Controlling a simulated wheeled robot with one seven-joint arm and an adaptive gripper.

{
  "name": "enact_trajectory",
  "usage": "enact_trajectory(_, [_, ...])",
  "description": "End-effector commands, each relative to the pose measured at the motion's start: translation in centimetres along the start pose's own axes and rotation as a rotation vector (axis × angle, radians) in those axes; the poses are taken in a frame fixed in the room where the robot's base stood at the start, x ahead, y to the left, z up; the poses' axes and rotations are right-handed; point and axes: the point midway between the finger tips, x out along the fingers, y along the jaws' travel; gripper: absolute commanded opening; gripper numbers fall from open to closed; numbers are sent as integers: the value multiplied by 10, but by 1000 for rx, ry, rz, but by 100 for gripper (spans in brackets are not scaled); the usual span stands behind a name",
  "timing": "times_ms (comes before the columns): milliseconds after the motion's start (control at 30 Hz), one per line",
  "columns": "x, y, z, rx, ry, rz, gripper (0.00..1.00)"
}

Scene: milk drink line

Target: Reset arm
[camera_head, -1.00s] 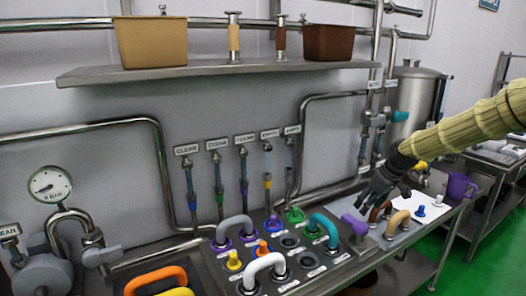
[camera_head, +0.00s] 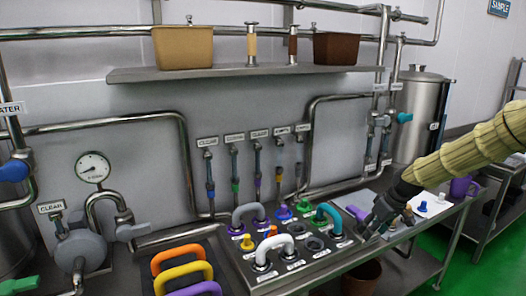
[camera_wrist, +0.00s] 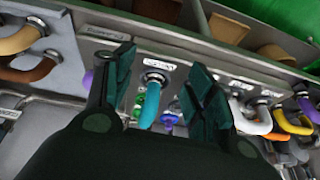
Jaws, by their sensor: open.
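My arm with its tan sleeve reaches in from the right in the head view. My gripper (camera_head: 368,228) is over the right end of the bench, beside the port panel (camera_head: 318,268). A purple piece (camera_head: 356,212) is close beside the gripper. The arm hides part of the bench's right end.
A grey loop (camera_head: 248,210) and a white loop (camera_head: 272,246) stand in the panel. Orange, yellow and purple handles (camera_head: 182,270) are at front left. A shelf (camera_head: 230,72) with bins runs above. A purple mug (camera_head: 462,188) is at the right. Green floor is clear at lower right.

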Motion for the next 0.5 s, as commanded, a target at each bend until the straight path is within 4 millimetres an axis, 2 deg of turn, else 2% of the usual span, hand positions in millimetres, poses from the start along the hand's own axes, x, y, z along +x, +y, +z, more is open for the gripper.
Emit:
enact_trajectory(267, [66,-46,38,48,-33,-22,55])
enact_trajectory(367, [100,-72,65,77,-55,-32,55])
enact_trajectory(500, [148,-114,115,136,-89,-41,55])
